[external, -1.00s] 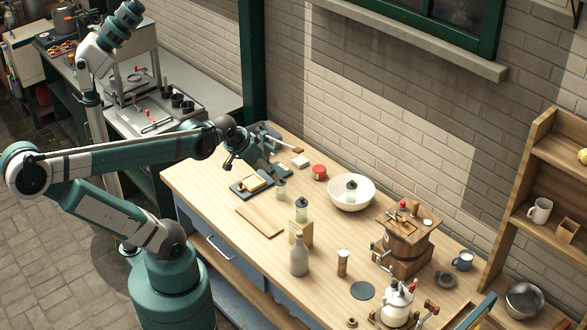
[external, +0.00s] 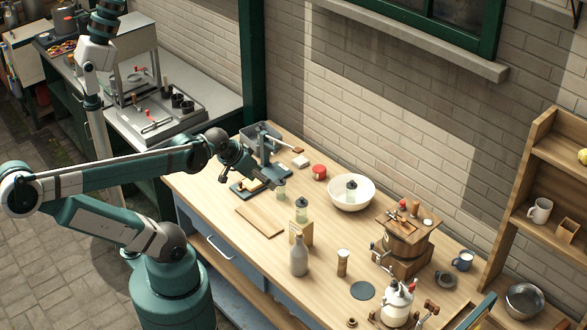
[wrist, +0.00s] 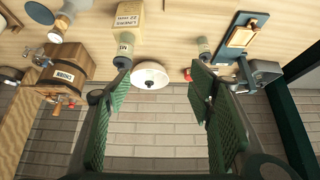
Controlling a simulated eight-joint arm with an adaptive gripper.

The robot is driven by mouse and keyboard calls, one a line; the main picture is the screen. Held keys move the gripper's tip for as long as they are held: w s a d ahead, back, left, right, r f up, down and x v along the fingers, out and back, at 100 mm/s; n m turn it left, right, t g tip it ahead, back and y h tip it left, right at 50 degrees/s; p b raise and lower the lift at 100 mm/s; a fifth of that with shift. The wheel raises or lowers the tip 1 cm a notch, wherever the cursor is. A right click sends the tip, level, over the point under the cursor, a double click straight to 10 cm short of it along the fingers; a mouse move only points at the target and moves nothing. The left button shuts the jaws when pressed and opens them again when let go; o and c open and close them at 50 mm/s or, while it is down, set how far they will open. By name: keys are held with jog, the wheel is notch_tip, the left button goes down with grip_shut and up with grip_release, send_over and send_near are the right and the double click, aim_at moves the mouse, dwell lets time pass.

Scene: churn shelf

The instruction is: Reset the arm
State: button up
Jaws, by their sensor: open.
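My gripper (external: 264,178) is above the back left of the wooden workbench (external: 220,190), angled down to the right. In the wrist view my gripper (wrist: 160,88) has its two green-padded fingers wide apart, with nothing held between them. The white bowl (wrist: 150,76) shows beyond the gap, further off.
The white bowl (external: 351,193), red tin (external: 319,172), grey bottle (external: 299,255), wooden churn (external: 402,247) and white jug (external: 397,305) stand on the bench. A wooden board (external: 259,221) lies near its front edge. A shelf (external: 532,185) stands at right.

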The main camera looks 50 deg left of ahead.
jog(key=shift+f+b, duration=1.5)
jog(key=shift+f, duration=0.35)
